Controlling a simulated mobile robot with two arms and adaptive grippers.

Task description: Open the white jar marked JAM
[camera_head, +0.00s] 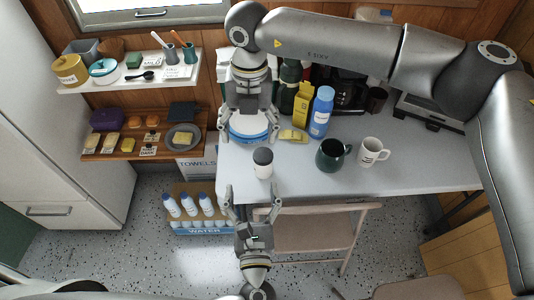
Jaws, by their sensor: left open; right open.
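A small white jar (263,169) with a dark lid (263,155) stands upright near the front left edge of the grey table (430,166). No JAM marking can be read on it from here. My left gripper (252,190) is open and empty, just in front of the jar, with its fingers pointing toward it. My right gripper (248,138) is open behind the jar, over a round blue and white container (250,124). Its fingers show on both sides of that container. I cannot tell whether they touch it.
A yellow packet (293,135), a blue bottle (321,112), a dark mug (331,154) and a white mug (372,151) stand right of the jar. Wall shelves (135,80) with food and pots are at left. A chair (315,223) and water bottles (190,207) are below the table.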

